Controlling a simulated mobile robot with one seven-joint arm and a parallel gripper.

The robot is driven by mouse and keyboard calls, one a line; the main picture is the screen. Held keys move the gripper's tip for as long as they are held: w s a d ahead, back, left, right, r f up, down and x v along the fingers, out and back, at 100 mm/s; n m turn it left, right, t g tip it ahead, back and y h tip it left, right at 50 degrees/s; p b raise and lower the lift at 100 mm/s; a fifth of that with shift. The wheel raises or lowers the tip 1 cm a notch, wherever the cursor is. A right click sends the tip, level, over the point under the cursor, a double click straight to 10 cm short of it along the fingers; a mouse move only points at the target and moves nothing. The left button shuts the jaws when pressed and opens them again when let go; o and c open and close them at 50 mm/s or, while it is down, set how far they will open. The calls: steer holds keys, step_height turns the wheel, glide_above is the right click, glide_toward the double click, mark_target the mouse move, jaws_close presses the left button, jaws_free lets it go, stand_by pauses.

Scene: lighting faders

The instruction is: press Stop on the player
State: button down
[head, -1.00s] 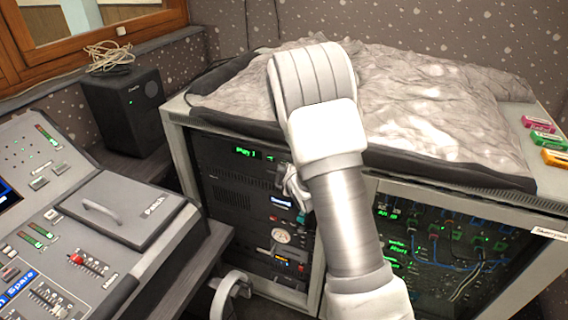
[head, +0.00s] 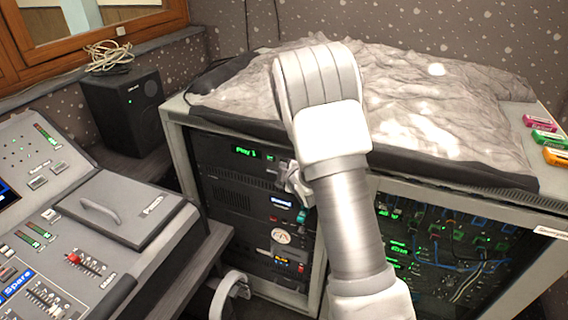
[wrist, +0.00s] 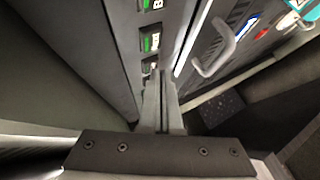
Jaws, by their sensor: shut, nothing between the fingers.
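The player is in the left bay of the rack, and its green display (head: 246,152) reads "Play 1" in the head view. My gripper (head: 289,178) is at the front of this bay, right of the display, partly hidden by my arm. In the wrist view my gripper (wrist: 161,82) is shut and empty. Its fingertips are close to a column of small lit keys, including a green-lit key (wrist: 151,42). A lower key (wrist: 149,66) shows just above the fingertips. I cannot read which key is Stop, or tell whether the fingertips touch one.
A pale handle (wrist: 216,50) stands out beside the fingers in the wrist view. The right bay holds cables and lit modules (head: 440,245). A mixing desk (head: 110,260) and a speaker (head: 125,110) are at left.

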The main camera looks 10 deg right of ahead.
steer(key=shift+w, duration=0.1)
stand_by(0.5)
steer(key=shift+s+a+b, duration=0.35)
steer(key=shift+s+b, duration=0.15)
steer(key=shift+s, duration=0.1)
steer(key=s+a+b, duration=0.1)
steer(key=s, duration=0.1)
steer(key=s+a, duration=0.2)
steer(key=shift+b, duration=0.4)
steer(key=shift+r, duration=0.1)
stand_by(0.3)
